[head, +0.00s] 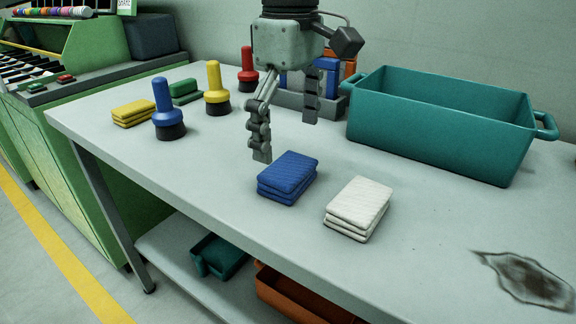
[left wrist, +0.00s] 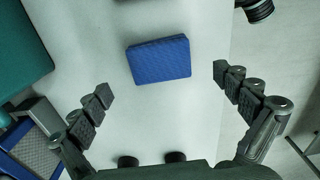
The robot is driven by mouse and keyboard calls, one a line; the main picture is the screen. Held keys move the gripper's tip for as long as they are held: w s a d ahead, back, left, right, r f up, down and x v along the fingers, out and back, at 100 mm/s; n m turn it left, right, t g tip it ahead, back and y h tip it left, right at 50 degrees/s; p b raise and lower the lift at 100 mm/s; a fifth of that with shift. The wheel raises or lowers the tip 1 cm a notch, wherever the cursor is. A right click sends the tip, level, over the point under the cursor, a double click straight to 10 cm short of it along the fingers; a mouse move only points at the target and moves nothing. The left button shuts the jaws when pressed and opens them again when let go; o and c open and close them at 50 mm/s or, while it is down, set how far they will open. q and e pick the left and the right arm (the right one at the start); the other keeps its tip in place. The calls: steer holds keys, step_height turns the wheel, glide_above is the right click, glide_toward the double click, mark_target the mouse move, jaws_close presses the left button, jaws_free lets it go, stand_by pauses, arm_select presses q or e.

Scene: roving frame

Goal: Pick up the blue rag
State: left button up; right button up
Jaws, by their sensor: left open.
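The blue rag (head: 287,177) lies folded on the grey table, left of a folded white rag (head: 358,208). My left gripper (head: 286,138) is above the table, behind the blue rag in the head view, with its fingers spread and empty. In the left wrist view the blue rag (left wrist: 159,60) lies beyond the fingertips, roughly in line with the gap of my left gripper (left wrist: 164,82). The fingers do not touch it. My right gripper is not in view.
A teal bin (head: 440,127) stands at the back right. Blue (head: 167,112), yellow (head: 216,90) and red (head: 248,70) handled brushes and a yellow rag stack (head: 134,113) stand at the left. A dark stain (head: 528,279) marks the right front. The table (head: 215,160) is clear left of the blue rag.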

mark_target(288, 167)
arm_select(q)
step_height(288, 167, down, 6)
steer(key=shift+r+p, duration=0.1)
steer(key=shift+p, duration=0.25)
steer(key=c, duration=1.2)
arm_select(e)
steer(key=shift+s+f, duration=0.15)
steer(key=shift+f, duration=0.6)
arm_select(q)
steer(key=shift+r, duration=0.15)
